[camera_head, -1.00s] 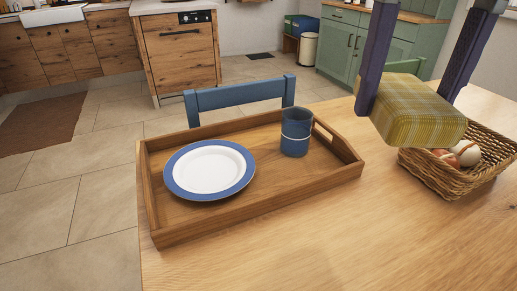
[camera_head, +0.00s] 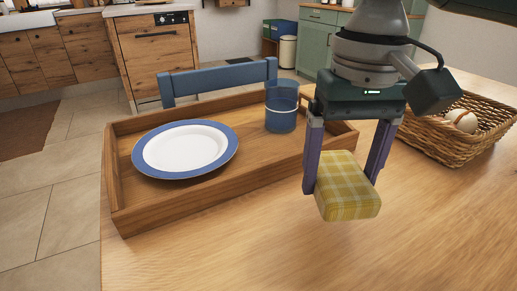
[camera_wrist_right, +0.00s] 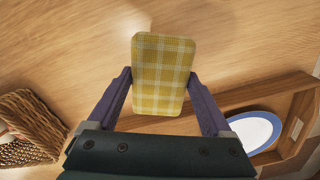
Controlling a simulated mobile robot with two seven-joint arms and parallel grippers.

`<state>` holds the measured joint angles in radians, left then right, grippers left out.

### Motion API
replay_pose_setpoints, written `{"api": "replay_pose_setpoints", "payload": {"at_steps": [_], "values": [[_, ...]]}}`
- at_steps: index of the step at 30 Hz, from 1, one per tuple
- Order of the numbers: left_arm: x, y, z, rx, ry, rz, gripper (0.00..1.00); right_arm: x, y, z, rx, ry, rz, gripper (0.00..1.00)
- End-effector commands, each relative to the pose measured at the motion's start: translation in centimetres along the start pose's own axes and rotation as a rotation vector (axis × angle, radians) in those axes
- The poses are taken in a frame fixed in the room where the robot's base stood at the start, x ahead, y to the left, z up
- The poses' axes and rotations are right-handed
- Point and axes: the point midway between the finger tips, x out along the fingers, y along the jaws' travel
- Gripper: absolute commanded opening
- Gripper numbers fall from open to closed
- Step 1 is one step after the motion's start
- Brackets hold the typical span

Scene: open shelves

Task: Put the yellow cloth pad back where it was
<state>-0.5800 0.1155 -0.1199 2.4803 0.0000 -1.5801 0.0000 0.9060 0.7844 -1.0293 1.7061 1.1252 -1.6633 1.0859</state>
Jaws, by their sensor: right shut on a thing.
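The yellow checked cloth pad (camera_head: 346,188) is held between the two purple fingers of my right gripper (camera_head: 345,184) in the head view. It is in front of the tray's right end and appears a little above the table, though the gap is hard to judge. The pad (camera_wrist_right: 160,75) also shows in the right wrist view, gripped across its sides by the right gripper (camera_wrist_right: 160,95), with wooden tabletop beyond it. My left gripper is not in view.
A wooden tray (camera_head: 190,208) holds a blue-rimmed plate (camera_head: 185,149) and a blue cup (camera_head: 281,109). A wicker basket (camera_head: 462,144) with eggs stands at the right. The tabletop (camera_head: 430,230) in front is clear. A blue chair (camera_head: 218,80) stands behind the table.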

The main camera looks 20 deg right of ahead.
Motion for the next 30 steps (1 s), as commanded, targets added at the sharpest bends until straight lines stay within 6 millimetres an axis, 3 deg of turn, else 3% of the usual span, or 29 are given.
{"api": "replay_pose_setpoints", "payload": {"at_steps": [10,23,24,28,30], "values": [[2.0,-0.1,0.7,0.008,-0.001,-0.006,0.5,5.5,-0.1,0.1,0.0,-0.002,0.0,0.39],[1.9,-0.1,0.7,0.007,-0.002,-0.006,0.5,6.0,-0.1,0.0,0.0,0.0,-0.001,0.39],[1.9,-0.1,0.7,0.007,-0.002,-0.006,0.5,6.1,0.0,0.0,0.0,0.001,-0.001,0.85],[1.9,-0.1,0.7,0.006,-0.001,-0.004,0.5,6.1,0.0,0.0,0.0,0.001,-0.001,1.0],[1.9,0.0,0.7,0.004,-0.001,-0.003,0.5,6.1,0.0,0.0,0.0,0.001,-0.001,1.0]]}}
